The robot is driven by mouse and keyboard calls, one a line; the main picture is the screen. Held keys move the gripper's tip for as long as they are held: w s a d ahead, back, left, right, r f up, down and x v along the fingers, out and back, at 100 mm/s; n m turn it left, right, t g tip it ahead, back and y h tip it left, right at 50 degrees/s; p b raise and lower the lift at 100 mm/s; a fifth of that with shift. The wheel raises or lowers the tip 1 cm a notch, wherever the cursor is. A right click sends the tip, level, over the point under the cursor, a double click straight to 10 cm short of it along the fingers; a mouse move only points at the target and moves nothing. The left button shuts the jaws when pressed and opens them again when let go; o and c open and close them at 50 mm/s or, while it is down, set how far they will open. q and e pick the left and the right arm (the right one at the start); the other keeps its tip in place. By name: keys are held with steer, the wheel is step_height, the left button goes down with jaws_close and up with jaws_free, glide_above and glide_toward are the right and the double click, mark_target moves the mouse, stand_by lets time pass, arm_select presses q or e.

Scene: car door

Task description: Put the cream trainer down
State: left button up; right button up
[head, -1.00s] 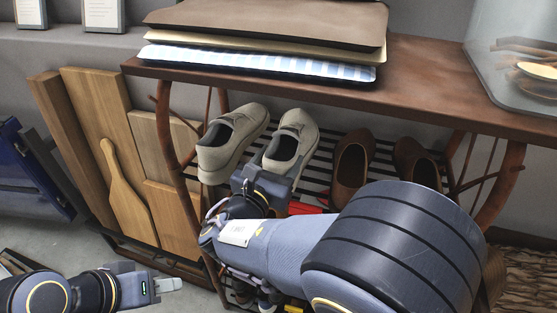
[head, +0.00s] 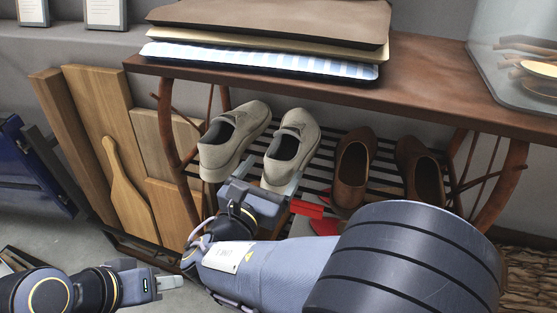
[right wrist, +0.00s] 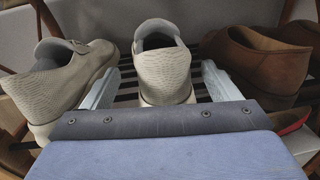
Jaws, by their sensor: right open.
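Two cream trainers stand side by side on the slatted upper rack under the bench. The right-hand cream trainer (head: 291,152) has its heel toward me and also shows in the right wrist view (right wrist: 164,72). The left-hand cream trainer (head: 232,142) is beside it, also seen in the right wrist view (right wrist: 72,75). My right gripper (head: 270,171) is open at the heel of the right-hand trainer. In the right wrist view its fingers (right wrist: 162,72) lie on either side of the heel, with gaps. My left gripper (head: 172,283) is low at left, away from the shoes; its jaw opening is unclear.
Brown shoes (head: 352,172) stand right of the trainers on the rack (head: 325,160). A red item (head: 308,209) lies near my right gripper. The wooden bench top (head: 430,85) overhangs the shoes. Wooden boards (head: 100,130) lean at left.

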steer(key=v, duration=0.7)
steer(key=shift+s, duration=0.1)
